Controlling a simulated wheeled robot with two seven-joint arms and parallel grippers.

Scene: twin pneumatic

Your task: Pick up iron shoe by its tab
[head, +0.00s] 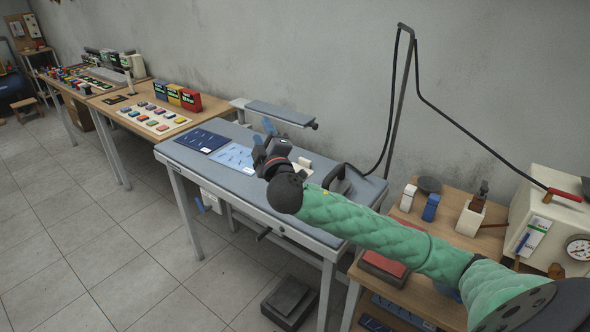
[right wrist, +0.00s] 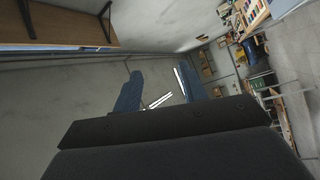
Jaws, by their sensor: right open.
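My right gripper (head: 265,137) is over the grey padded pressing table (head: 232,135), with its blue fingers raised away from me. In the right wrist view the two blue fingers of the right gripper (right wrist: 160,88) stand apart with nothing between them; the wall and room show beyond. An iron (head: 340,183) stands on the table's right part, largely hidden behind my green right arm. A dark oval piece (head: 429,184) lies on the wooden side table; I cannot tell whether it is the iron shoe, and no tab is clear. My left gripper is not in view.
Dark blue and light blue sheets (head: 238,156) lie on the pressing table. A narrow sleeve board (head: 280,113) stands at its back. A hose hangs from a tall post (head: 404,90). The side table (head: 460,208) holds small bottles and a white machine (head: 545,220).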

